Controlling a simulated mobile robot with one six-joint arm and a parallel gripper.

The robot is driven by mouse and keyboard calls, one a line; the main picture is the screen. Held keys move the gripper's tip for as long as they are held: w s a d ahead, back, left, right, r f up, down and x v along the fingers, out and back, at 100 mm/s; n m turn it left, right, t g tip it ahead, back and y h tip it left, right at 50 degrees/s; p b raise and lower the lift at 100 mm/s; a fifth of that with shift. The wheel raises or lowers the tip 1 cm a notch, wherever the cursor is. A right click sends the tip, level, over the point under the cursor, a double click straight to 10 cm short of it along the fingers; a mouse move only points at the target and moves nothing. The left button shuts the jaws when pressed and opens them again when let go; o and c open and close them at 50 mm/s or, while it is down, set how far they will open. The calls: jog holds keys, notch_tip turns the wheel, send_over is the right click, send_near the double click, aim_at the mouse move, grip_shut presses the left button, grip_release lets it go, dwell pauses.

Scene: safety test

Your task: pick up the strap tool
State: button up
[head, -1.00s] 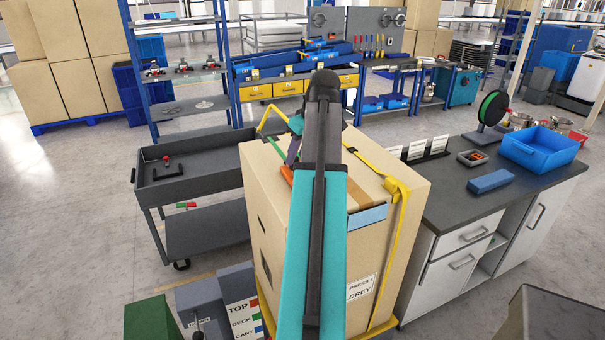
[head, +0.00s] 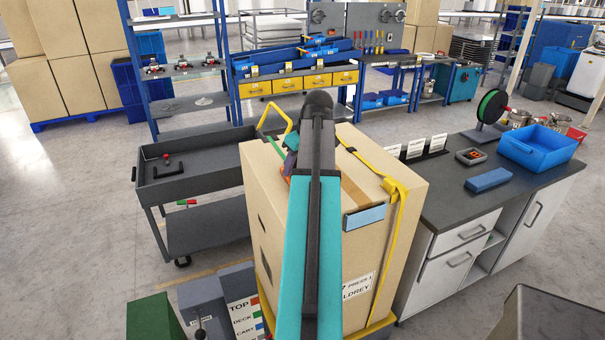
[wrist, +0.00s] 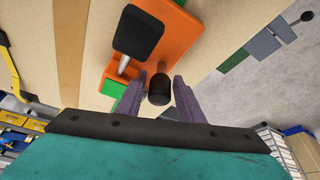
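The strap tool (wrist: 186,42) lies on top of a tall cardboard box (head: 385,250). In the wrist view it has an orange body, a black pad-like handle and a black rounded knob. My gripper (wrist: 158,98) has two purple fingers standing apart, with the black knob between them. I see gaps beside the knob, so the fingers do not look closed on it. In the head view my gripper (head: 290,158) is low over the box top, and my arm hides most of the tool.
A yellow strap (head: 398,215) runs over the box. A grey cart (head: 205,172) stands left of it. A dark-topped workbench (head: 455,195) with a blue bin (head: 537,150) stands on the right.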

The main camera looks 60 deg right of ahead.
dwell(0.3)
grip_shut()
dwell(1.3)
